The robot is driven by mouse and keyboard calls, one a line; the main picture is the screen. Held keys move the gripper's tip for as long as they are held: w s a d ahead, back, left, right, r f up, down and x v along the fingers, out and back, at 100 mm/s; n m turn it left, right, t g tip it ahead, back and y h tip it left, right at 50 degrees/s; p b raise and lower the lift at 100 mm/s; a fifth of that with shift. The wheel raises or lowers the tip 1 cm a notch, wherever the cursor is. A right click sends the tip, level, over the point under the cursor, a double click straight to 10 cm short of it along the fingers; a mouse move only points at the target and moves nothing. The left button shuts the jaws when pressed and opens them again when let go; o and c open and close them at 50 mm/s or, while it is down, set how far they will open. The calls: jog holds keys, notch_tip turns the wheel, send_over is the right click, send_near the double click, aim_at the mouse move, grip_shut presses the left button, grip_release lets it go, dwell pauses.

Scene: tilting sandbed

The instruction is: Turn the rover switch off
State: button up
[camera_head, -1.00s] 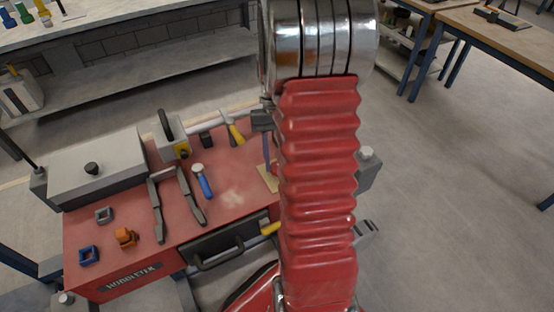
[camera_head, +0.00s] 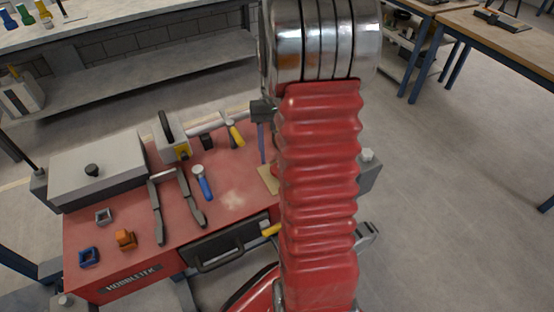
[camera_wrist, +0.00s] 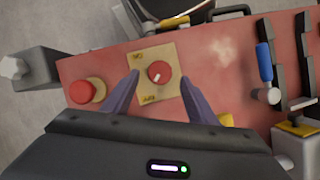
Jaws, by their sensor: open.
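The rover switch (camera_wrist: 160,72) is a round red knob with a small white mark, on a tan square plate (camera_wrist: 170,99) with small yellow labels too small to read. In the wrist view the knob sits between the two fingertips of my gripper (camera_wrist: 158,78), which stand apart on either side of it over the plate; no contact shows. My gripper is open and empty. In the head view the tan plate (camera_head: 267,178) shows partly beside my red arm, which hides the knob, and one gripper finger (camera_head: 262,143) points down toward it.
A red mushroom button (camera_wrist: 86,91) stands left of the plate in the wrist view. A blue-handled tool (camera_head: 203,184), dark tongs-like bars (camera_head: 191,196) and a yellow-handled lever (camera_head: 235,134) are on the red deck (camera_head: 150,210). A drawer handle (camera_head: 221,258) is at the front.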

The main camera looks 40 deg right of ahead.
jog(key=v, duration=1)
jog(key=shift+r, duration=0.3)
